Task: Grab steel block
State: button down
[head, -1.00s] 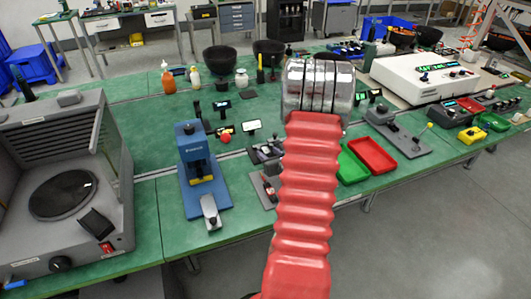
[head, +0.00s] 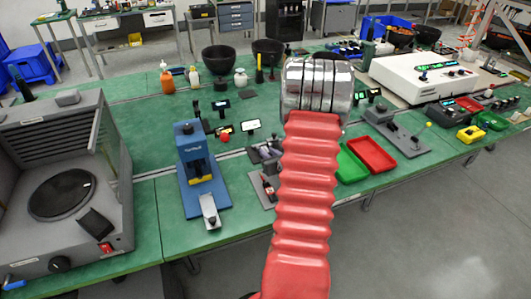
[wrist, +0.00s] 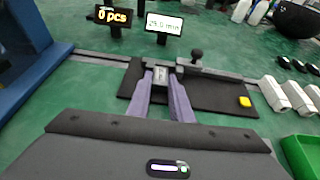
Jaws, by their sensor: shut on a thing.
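In the wrist view my gripper (wrist: 161,80) has its two purple-grey fingers closed on a small grey steel block (wrist: 160,72). The block sits between the fingertips, at a grey fixture on a dark base plate (wrist: 222,97). I cannot tell whether the block touches the fixture or is clear of it. The fingers hide its sides. In the head view my red arm covers the gripper and the block.
A black-knobbed lever (wrist: 196,60) and a yellow button (wrist: 245,101) are on the fixture plate. Two small displays (wrist: 164,23) stand behind it. A green tray (wrist: 302,155) and white blocks (wrist: 285,95) are at right. A blue press (head: 193,160) stands left in the head view.

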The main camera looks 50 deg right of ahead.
jog(key=shift+r, duration=0.1)
notch_tip(320, 180, up, 10)
dwell(0.7)
jog(key=shift+s, duration=0.1)
dwell(0.5)
